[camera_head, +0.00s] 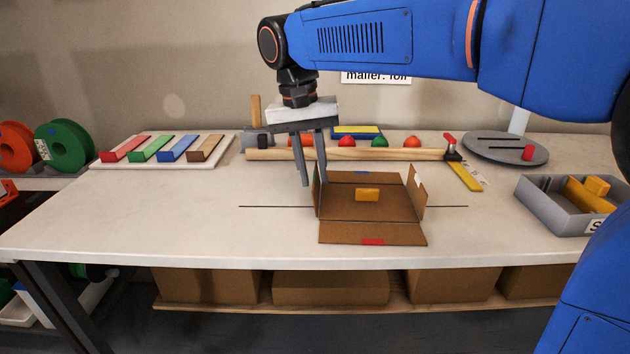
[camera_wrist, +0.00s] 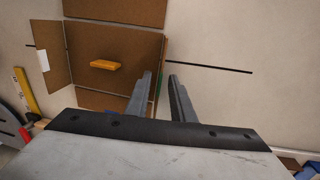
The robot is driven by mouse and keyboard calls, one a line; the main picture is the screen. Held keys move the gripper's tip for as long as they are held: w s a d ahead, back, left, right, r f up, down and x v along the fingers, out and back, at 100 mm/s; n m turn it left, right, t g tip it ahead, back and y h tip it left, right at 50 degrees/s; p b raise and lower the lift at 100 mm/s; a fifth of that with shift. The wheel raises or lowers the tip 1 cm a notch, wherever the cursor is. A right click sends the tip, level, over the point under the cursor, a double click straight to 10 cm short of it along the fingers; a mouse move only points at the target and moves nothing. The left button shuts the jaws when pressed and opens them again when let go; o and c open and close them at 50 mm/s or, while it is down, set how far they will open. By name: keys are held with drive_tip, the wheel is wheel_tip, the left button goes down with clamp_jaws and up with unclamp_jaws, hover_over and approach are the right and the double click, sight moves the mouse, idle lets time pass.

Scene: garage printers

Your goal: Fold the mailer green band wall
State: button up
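The open cardboard mailer (camera_head: 345,210) lies on the table with a small yellow block (camera_head: 367,194) on its base. Its green band wall (camera_head: 317,192) stands up along the left side; the green band also shows in the wrist view (camera_wrist: 162,85). The red band flap (camera_head: 372,241) lies folded out at the front. The right wall (camera_head: 417,192) leans up and outward and bears a white patch. My gripper (camera_head: 313,183) is open and points down at the green band wall. In the wrist view, the wall shows between its fingers (camera_wrist: 160,76); I cannot tell whether they touch it.
A wooden rail (camera_head: 370,154) crosses behind the mailer, with coloured knobs behind it. A yellow strip (camera_head: 465,177) and a grey bin (camera_head: 550,215) stand to the right. A board with coloured strips (camera_head: 215,158) lies back left. The table's left front is clear.

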drive_tip(key=shift+d+f, duration=0.2)
drive_tip(key=shift+f, duration=1)
drive_tip(key=shift+c, duration=0.4)
clamp_jaws()
drive_tip(key=shift+a+f+h, duration=0.25)
drive_tip(key=shift+a+h, duration=0.45)
drive_tip(key=shift+h, duration=0.7)
drive_tip(key=shift+w+a+f+g+h, duration=0.15)
drive_tip(key=shift+a+f+h, duration=0.2)
drive_tip(key=shift+h, duration=0.9)
drive_tip(key=shift+s+a+f+g+h, duration=0.15)
drive_tip(key=shift+a+h, duration=0.3)
drive_tip(key=shift+h, duration=0.8)
drive_tip(key=shift+w+f, duration=0.1)
